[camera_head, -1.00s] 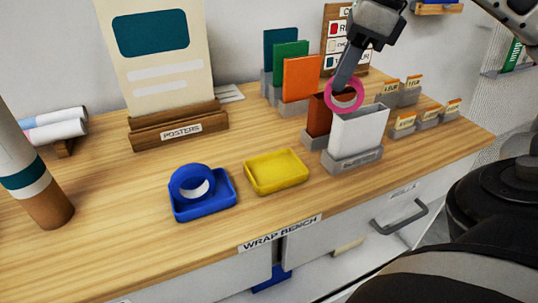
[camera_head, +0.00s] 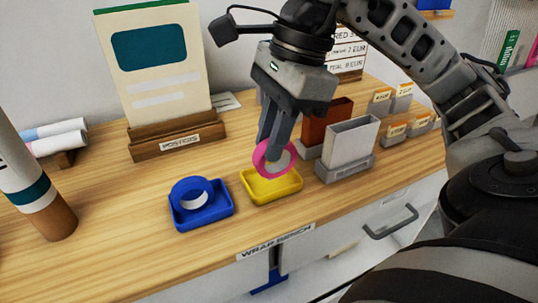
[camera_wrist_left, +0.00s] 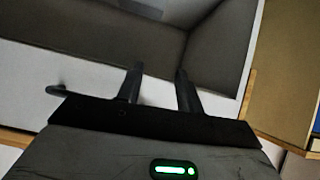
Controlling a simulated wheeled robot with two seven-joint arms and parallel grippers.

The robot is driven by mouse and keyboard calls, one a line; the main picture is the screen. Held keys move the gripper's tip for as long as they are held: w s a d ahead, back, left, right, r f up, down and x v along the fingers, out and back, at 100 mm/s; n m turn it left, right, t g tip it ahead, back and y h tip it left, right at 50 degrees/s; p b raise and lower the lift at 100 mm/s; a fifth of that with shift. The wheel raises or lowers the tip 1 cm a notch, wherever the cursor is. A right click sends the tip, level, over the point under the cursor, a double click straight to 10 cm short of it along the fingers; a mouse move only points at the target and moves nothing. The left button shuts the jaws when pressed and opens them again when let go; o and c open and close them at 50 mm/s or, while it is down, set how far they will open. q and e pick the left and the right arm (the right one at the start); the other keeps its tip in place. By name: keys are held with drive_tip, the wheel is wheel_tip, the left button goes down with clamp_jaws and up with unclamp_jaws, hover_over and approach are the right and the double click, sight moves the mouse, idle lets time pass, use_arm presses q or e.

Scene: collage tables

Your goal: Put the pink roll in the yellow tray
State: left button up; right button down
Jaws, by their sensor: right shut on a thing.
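The pink roll (camera_head: 259,160) is a ring of tape held upright by my right gripper (camera_head: 274,150). The right gripper points down and is shut on the roll. In the head view the roll overlaps the back part of the yellow tray (camera_head: 275,196); I cannot tell whether it touches the tray. The tray is shallow and lies on the wooden bench, with no other thing seen in it. My left gripper (camera_wrist_left: 158,88) shows only in the left wrist view, its two fingers apart with nothing between them.
A blue tray (camera_head: 205,221) with a blue roll (camera_head: 176,195) stands just left of the yellow tray. A white holder (camera_head: 350,145) and a brown holder (camera_head: 325,122) stand close on the right. A poster stand (camera_head: 165,140) is behind.

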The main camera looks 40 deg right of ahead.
drive_tip(key=w+d+f, duration=0.1)
drive_tip(key=w+f, duration=0.1)
drive_tip(key=f, duration=0.1)
drive_tip(key=w+d+f, duration=0.2)
drive_tip(key=f, duration=0.1)
drive_tip(key=w+d+f, duration=0.2)
drive_tip(key=f, duration=0.1)
drive_tip(key=shift+w+d+f, duration=0.15)
drive_tip(key=shift+f, duration=0.55)
drive_tip(key=shift+f, duration=0.1)
drive_tip(key=shift+f, duration=0.15)
drive_tip(key=c, duration=1.3)
unclamp_jaws()
